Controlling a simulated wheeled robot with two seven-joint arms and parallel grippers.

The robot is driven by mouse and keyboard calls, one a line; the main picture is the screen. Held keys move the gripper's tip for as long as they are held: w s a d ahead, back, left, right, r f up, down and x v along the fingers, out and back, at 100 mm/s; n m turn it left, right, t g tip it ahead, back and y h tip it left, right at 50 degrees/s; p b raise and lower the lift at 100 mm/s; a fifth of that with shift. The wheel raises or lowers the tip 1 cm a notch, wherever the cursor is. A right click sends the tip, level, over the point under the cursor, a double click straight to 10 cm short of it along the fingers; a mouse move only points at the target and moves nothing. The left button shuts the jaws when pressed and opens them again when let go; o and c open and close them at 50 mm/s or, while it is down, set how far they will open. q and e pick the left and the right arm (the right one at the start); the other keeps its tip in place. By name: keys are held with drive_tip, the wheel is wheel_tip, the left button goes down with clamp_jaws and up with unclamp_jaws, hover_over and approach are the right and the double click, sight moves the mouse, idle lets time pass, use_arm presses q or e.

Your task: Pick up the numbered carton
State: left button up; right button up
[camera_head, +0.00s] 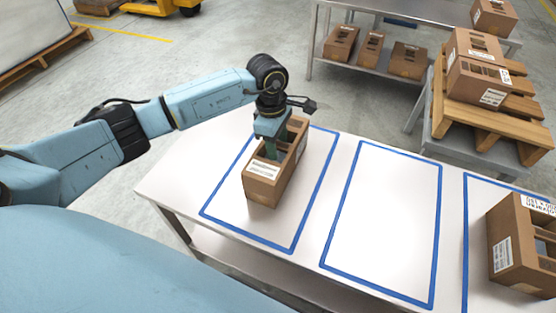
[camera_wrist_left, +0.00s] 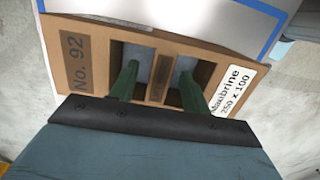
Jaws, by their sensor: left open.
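The numbered carton (camera_head: 263,190) is a brown box with openings in its top. It stands inside the left blue-outlined area of the white table. In the left wrist view, the carton (camera_wrist_left: 206,71) shows "No. 92" on one end and a white label reading "Maxibrine 250 x 100" on the other. My left gripper (camera_head: 277,148) is over the carton, pointing down. In the wrist view, its two green fingers (camera_wrist_left: 159,78) are apart, reaching into the two openings on either side of the middle divider. Contact with the divider cannot be told. My right gripper is not in view.
The middle blue-outlined area (camera_head: 385,220) is empty. Another open-topped carton (camera_head: 503,255) stands in the right outlined area.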

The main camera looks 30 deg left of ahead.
use_arm(q)
drive_tip(key=shift+f, duration=0.5)
clamp_jaws()
